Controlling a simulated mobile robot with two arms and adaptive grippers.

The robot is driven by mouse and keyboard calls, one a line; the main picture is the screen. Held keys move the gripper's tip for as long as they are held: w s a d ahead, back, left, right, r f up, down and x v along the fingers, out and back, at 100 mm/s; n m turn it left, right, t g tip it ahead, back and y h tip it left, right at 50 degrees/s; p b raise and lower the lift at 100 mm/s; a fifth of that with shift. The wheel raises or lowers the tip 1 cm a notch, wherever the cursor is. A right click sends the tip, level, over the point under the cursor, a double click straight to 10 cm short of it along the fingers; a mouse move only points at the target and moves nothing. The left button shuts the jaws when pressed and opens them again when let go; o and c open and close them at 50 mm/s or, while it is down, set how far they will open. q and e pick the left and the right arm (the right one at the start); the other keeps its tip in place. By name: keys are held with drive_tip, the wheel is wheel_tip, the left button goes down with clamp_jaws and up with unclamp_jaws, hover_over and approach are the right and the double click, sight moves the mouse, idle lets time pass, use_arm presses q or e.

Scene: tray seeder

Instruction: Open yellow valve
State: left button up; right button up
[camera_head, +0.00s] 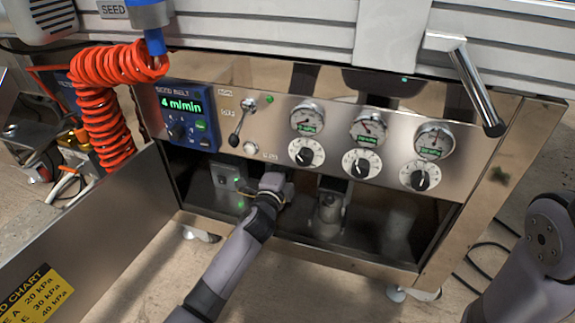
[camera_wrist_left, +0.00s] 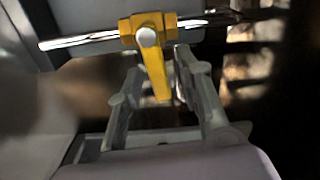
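The yellow valve (camera_wrist_left: 148,35) sits on a horizontal metal pipe (camera_wrist_left: 82,41) in the left wrist view. Its yellow handle (camera_wrist_left: 157,78) points down, across the pipe. My left gripper (camera_wrist_left: 159,63) has its two fingers apart, one on each side of the handle; whether either touches it I cannot tell. In the head view my left gripper (camera_head: 270,183) reaches into the dark opening below the control panel, its fingers and the valve mostly hidden. My right arm shows at the right edge of the head view, but its gripper is out of the picture.
The steel panel (camera_head: 330,115) above the opening carries gauges, dials and a toggle lever (camera_head: 241,120). A blue seed belt box (camera_head: 187,117) and a coiled red hose (camera_head: 103,105) are at left. A metal side plate (camera_head: 95,245) stands left of my left arm.

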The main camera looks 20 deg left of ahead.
use_arm(q)
drive_tip(key=shift+c, duration=0.4)
clamp_jaws()
